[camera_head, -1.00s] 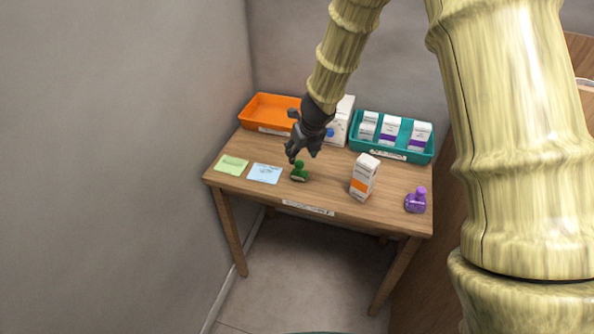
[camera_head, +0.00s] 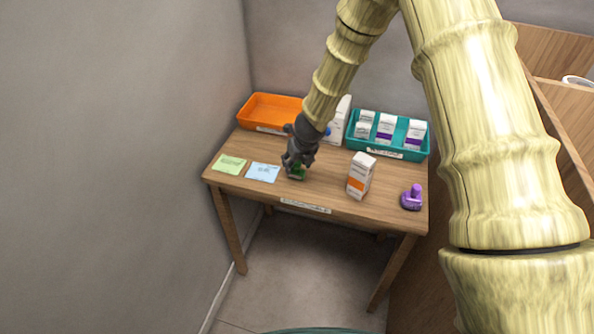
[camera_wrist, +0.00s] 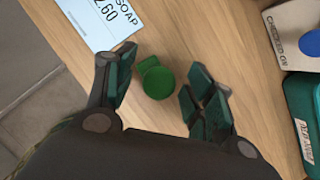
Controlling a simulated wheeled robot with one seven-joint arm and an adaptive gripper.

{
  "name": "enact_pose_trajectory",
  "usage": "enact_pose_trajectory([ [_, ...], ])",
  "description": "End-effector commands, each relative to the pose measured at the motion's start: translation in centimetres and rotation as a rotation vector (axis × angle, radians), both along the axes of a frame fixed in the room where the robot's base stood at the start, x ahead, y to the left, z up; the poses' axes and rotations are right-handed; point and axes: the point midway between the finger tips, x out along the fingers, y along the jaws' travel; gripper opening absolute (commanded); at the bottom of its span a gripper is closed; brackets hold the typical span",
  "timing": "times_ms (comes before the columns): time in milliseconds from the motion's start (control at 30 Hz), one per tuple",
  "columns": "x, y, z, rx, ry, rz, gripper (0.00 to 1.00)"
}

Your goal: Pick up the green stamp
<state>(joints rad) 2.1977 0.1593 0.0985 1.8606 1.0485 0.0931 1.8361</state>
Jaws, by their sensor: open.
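The green stamp (camera_head: 297,175) stands on the wooden table (camera_head: 330,192), partly hidden by my gripper in the head view. In the wrist view the stamp (camera_wrist: 158,82) shows from above, its round knob between my open fingers. My gripper (camera_head: 294,166) points down over the stamp. In the wrist view my gripper (camera_wrist: 162,92) has one finger on each side of the knob, with a gap on both sides. I cannot tell the exact height of the fingertips along the stamp.
A blue card (camera_head: 263,172) and a green card (camera_head: 229,164) lie left of the stamp. A white-orange box (camera_head: 361,176) and a purple stamp (camera_head: 411,198) stand to the right. An orange tray (camera_head: 262,110), a white box (camera_head: 341,118) and a teal tray (camera_head: 390,151) holding boxes are behind.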

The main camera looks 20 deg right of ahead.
Motion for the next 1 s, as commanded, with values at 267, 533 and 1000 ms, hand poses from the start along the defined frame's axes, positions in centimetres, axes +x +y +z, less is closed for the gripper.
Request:
enact_pose_trajectory([
  [267,0.0,0.1,-0.1,0.0,0.0,0.001,0.45],
  [533,0.0,0.0,-0.1,0.0,0.0,0.001,0.03],
  [1000,0.0,0.1,1.0,-0.002,0.0,0.002,0.03],
])
